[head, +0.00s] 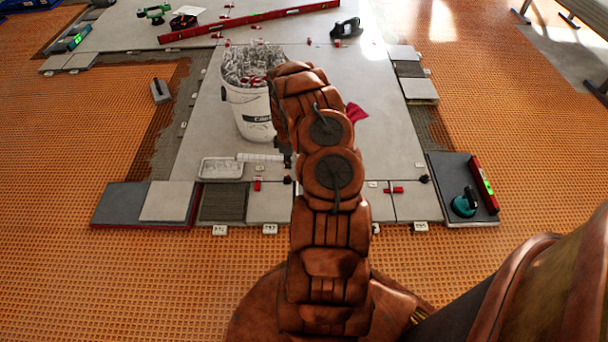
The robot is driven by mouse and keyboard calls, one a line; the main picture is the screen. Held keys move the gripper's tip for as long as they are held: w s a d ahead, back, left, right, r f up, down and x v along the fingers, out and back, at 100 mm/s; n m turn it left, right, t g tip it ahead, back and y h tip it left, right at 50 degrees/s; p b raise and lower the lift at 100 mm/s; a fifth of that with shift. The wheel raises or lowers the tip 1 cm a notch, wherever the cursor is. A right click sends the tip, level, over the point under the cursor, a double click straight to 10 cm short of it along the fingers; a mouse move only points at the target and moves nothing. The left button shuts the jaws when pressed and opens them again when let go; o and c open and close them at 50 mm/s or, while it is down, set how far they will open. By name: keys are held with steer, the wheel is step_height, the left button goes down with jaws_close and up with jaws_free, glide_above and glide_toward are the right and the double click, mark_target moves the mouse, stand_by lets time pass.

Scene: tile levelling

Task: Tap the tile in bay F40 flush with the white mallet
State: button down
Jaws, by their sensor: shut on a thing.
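My gripper (284,152) is mostly hidden behind my own arm; only a dark bit shows at the arm's left edge. A white, ribbed bar (259,157), which looks like part of the white mallet, sticks out to the left from it, low over the grey tiles. The rest of the mallet is hidden. A front row of grey tiles (268,203) has small white label cards (270,229) along its edge. The labels are too small to read surely, so I cannot tell which bay is F40. My arm covers the middle of this row.
A white bucket (250,112) of clear pieces stands left of my arm, behind a white tray (221,168). Stacked tiles (124,203) lie front left. A dark slab (447,172) at right bears a red level (484,184) and a teal suction cup (465,203). Orange matting (150,290) surrounds the tiles.

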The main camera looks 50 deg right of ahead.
steer(key=shift+n, duration=0.6)
steer(key=s+d+f+b, duration=0.1)
steer(key=f+b, duration=0.1)
steer(key=f, duration=0.3)
steer(key=s+f+b, duration=0.2)
steer(key=f+b, duration=0.1)
steer(key=f, duration=0.2)
steer(key=s+d+f+b, duration=0.1)
steer(key=s+f+b, duration=0.1)
steer(key=f, duration=0.3)
steer(key=shift+s+d+f+b, duration=0.2)
steer(key=shift+d+b, duration=0.1)
steer(key=shift+b, duration=0.2)
step_height(320, 180, up, 5)
steer(key=p, duration=0.5)
steer(key=shift+f, duration=0.15)
steer(key=shift+f, duration=0.1)
step_height(320, 180, down, 5)
steer(key=shift+b, duration=0.8)
step_height(320, 180, up, 6)
steer(key=p, duration=0.4)
steer(key=shift+f+p, duration=0.25)
steer(key=shift+p, duration=0.1)
steer(key=shift+f, duration=0.15)
